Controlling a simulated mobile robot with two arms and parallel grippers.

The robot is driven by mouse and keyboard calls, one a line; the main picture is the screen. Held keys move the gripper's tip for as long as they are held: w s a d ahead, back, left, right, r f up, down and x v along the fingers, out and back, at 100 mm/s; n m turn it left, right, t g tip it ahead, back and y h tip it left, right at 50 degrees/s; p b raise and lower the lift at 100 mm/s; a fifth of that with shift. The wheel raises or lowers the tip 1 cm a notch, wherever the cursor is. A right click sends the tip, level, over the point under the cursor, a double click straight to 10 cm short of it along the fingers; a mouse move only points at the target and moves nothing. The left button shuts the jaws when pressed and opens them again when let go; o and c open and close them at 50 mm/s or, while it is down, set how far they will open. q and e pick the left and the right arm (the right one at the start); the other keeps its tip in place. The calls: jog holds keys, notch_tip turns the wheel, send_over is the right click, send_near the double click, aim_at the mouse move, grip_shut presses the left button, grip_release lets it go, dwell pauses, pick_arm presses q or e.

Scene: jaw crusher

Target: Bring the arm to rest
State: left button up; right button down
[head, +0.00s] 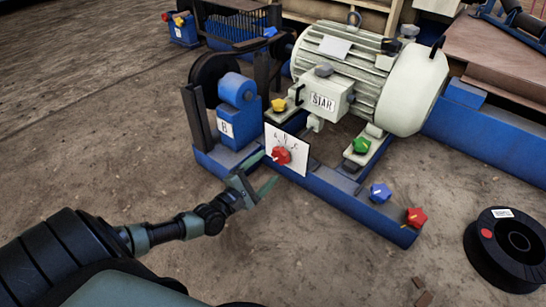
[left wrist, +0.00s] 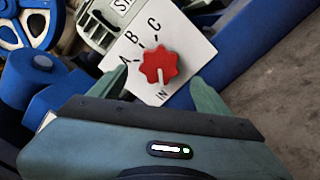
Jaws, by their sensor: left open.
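My left gripper (head: 262,172) is open, in front of the white panel with a red knob. In the left wrist view its two fingers (left wrist: 188,98) stand apart on either side of the lower panel, with nothing between them that I can see held. The red knob (head: 281,155) sits on the white panel (head: 291,143); in the left wrist view the knob (left wrist: 159,65) shows beyond the fingertips, apart from them, beside the letters A, B, C and IN. My left arm reaches in from the lower left. My right gripper is not in view.
A cream motor (head: 375,75) marked STAR stands behind the panel on a blue frame (head: 345,196). Yellow, green, blue and red knobs sit around the frame. A blue unit (head: 238,92) marked B is left of the panel. A black spool (head: 507,252) lies at right. Dirt ground at left is clear.

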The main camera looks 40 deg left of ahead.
pick_arm(q)
jog(key=shift+s, duration=1)
jog(key=shift+p, duration=0.3)
